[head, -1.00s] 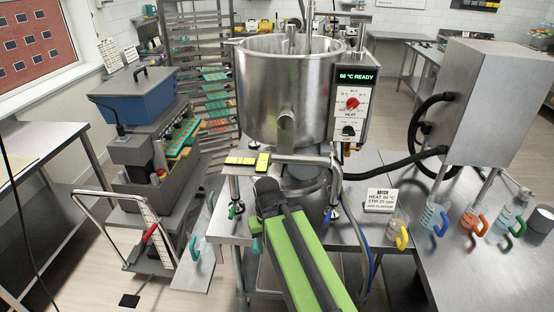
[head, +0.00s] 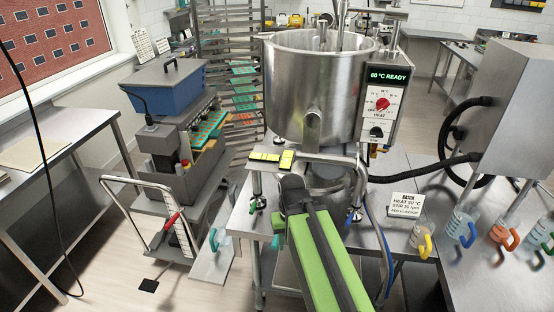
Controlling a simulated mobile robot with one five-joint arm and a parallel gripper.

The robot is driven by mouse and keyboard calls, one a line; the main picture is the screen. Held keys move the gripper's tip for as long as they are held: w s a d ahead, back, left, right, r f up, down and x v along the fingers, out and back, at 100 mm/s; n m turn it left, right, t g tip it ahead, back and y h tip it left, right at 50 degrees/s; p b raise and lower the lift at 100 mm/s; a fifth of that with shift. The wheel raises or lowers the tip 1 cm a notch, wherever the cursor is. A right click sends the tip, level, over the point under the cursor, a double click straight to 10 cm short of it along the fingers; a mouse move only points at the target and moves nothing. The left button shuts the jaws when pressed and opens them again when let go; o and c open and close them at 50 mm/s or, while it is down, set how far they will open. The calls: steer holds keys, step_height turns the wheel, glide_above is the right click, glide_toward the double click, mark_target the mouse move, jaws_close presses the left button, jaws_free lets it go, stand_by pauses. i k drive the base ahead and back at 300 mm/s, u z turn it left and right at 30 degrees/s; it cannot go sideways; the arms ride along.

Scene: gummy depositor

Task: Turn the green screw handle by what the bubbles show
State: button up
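A small green screw handle (head: 252,207) shows at the near left foot of the steel kettle (head: 315,85). A blue one (head: 357,215) shows at the right foot. Two yellow pieces (head: 265,156) (head: 287,160) lie at an angle on the bracket in front of the kettle and look like bubble levels. Their bubbles are too small to read. My green and dark arm (head: 320,260) reaches up from the bottom edge in front of the kettle. I cannot make out my gripper's fingers. A teal piece (head: 275,242) shows just left of my arm.
A control box (head: 383,100) reads 60 °C READY. Jugs with coloured handles (head: 425,238) stand on the right bench beside a sign (head: 405,204). A trolley (head: 180,225) and depositor machine (head: 180,140) stand left. Floor between the trolley and left table (head: 60,150) is open.

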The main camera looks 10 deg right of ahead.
mark_target(254, 203)
steer(key=z, duration=1.3)
steer(key=k, duration=1.2)
steer(key=u, duration=1.05)
steer(key=i, duration=1)
